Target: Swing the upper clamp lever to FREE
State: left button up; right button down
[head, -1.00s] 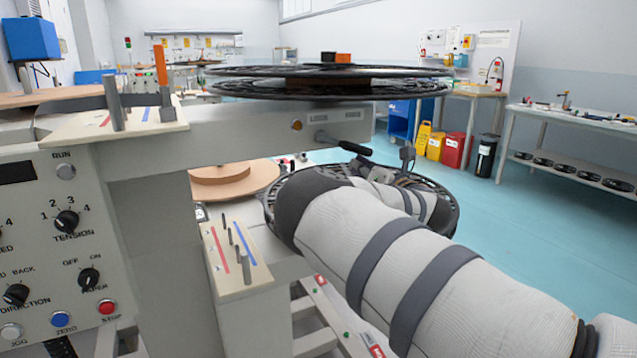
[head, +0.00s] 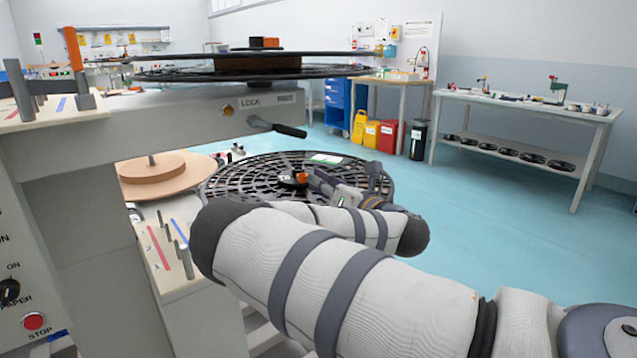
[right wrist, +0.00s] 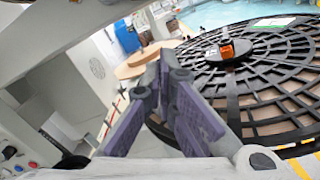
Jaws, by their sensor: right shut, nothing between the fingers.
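The upper clamp lever (head: 277,128) has a black handle and sticks out to the right, tipped slightly down, from the upper beam (head: 190,125). It sits below the LOCK label (head: 250,103); a second label to the right is too small to read. My right gripper (head: 312,178) is below and right of the lever, apart from it, over the lower reel (head: 255,180). In the right wrist view its purple-padded fingers (right wrist: 170,72) are shut and empty. I cannot make out the lever in that view. My left gripper is not in view.
The upper reel (head: 190,72) lies flat above the beam. The lower reel carries an orange-topped hub (head: 301,177) close to my right gripper. A peg block (head: 160,250) stands left of my right forearm. Open blue floor (head: 480,220) lies to the right.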

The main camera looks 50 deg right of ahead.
dwell(0.3)
